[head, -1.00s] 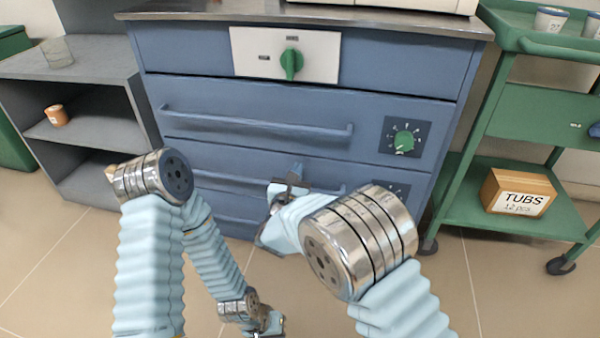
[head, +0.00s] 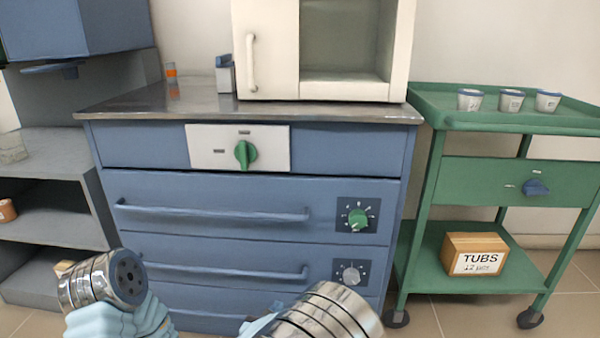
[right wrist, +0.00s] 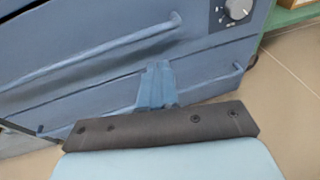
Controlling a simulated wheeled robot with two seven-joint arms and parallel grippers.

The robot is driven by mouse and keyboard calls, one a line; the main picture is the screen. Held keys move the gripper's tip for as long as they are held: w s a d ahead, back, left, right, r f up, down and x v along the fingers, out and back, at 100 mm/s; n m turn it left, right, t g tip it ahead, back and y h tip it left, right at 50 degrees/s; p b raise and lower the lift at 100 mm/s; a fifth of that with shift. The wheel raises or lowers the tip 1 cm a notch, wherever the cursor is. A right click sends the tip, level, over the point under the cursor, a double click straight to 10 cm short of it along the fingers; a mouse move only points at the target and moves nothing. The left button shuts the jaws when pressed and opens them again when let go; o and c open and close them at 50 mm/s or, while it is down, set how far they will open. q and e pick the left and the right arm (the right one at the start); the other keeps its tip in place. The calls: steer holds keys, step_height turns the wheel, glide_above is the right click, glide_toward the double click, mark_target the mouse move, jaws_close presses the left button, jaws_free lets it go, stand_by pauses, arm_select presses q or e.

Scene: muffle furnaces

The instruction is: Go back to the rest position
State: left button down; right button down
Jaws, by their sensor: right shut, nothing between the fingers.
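My right gripper (head: 281,303) barely shows at the bottom of the head view, partly hidden behind my own right arm. In the right wrist view its blue fingers (right wrist: 156,86) are together, with nothing between them. They point toward the front of the blue furnace cabinet (head: 220,222), near a lower drawer handle; I cannot tell the exact gap. My left gripper is below the head view; only a part of my left arm shows at the bottom left.
The blue cabinet has bar handles (head: 210,212), a green knob (head: 246,154) and dials. A white furnace (head: 268,60) stands on its top. A green cart (head: 565,120) with cups and a TUBS box (head: 475,254) stands right, grey shelves (head: 50,200) left.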

steer(key=s+d+f+m+g+h, duration=0.3)
steer(key=d+f+m+g, duration=0.3)
steer(key=d+f, duration=0.5)
steer(key=s+d+f+m+g+y, duration=0.45)
steer(key=s+f+m, duration=0.3)
steer(key=m, duration=0.65)
steer(key=s+d+f+m+g+y, duration=0.35)
steer(key=s+f+m+y, duration=0.4)
steer(key=m, duration=0.65)
step_height(320, 180, up, 15)
steer(key=s+m+h+p, duration=0.1)
steer(key=p, duration=1.2)
steer(key=shift+s+h, duration=0.3)
steer(key=shift+s, duration=0.1)
steer(key=shift+d, duration=0.1)
